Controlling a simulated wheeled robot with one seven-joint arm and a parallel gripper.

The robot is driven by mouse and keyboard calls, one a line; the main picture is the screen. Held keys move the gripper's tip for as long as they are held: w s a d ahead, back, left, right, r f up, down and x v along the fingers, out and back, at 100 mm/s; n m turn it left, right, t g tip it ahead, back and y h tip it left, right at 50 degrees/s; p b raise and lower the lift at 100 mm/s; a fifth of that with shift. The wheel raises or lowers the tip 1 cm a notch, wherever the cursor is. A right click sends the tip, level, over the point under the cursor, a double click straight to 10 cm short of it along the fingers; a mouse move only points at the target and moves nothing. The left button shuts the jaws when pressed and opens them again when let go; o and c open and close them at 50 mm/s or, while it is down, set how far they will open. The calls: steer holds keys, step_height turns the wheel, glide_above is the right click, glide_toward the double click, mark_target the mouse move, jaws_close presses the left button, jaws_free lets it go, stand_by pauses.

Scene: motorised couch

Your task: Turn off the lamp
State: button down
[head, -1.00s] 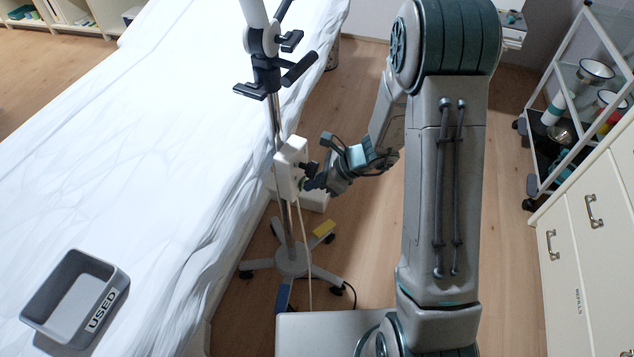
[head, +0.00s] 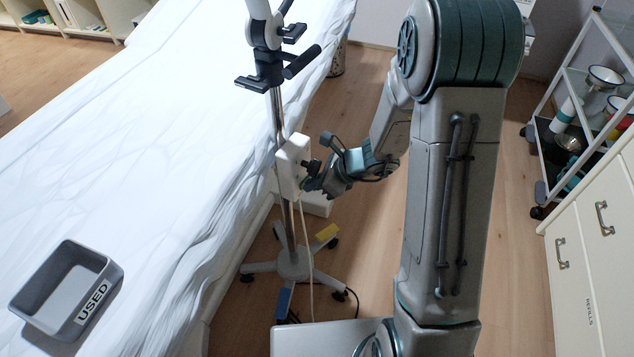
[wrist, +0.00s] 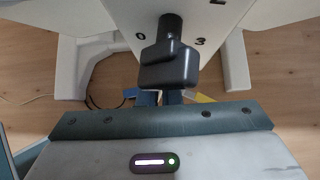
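The lamp's stand has a metal pole (head: 278,120) rising from a wheeled base (head: 292,264). A white control box (head: 292,166) is fixed to the pole. A dark knob (wrist: 170,62) sticks out of the box's face, which carries the printed marks 0, 2 and 3; it also shows in the head view (head: 309,164). My gripper (head: 312,183) is at the box, right beside the knob. In the wrist view the knob is just ahead of my gripper's body. The fingertips are mostly hidden or too small to tell their gap or any contact. The lamp's head is out of view.
A couch with a white sheet (head: 170,130) fills the left, with a grey tray marked USED (head: 35,318) on it. A cart (head: 541,165) and cream drawers (head: 590,250) stand at the right. A yellow pedal (head: 326,233) and a blue one (head: 283,303) are by the lamp's base.

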steer(key=shift+a+r, duration=0.1)
steer(key=shift+a, duration=0.6)
steer(key=shift+w+d, duration=0.25)
steer(key=shift+w, duration=0.35)
steer(key=shift+d, duration=0.1)
steer(key=s+d+r+p, duration=0.3)
steer(key=s+d+r, duration=0.3)
steer(key=d, duration=0.4)
steer(key=shift+r, duration=0.5)
steer(key=shift+w, duration=0.1)
